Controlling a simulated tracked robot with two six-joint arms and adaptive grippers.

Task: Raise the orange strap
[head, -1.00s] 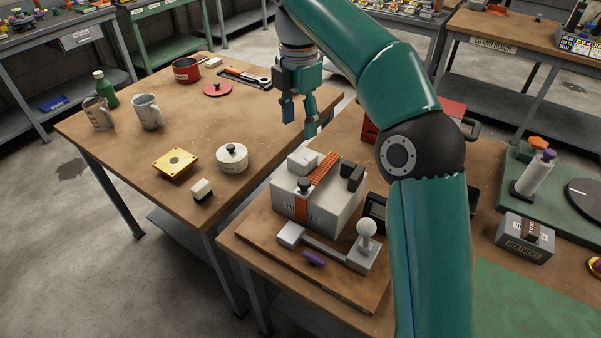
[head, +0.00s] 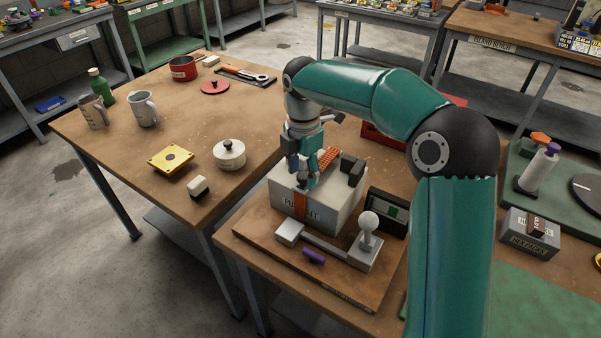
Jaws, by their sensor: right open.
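The orange strap (head: 301,204) hangs down the front face of a grey-white box (head: 335,208) with lettering on it. A ribbed orange piece (head: 329,157) lies across the back of the box's top. My right gripper (head: 308,180) points down just above the front of the box top, at the upper end of the strap. It is open. Its fingers cover the dark knob there, and I cannot tell whether they touch it. My left gripper is not in view.
The box stands on a wooden board with a grey lever and white ball (head: 369,220), a purple piece (head: 314,256) and a small dark display (head: 388,211). A dark block (head: 352,171) sits on the box's right side. The left table holds a white lidded pot (head: 229,155).

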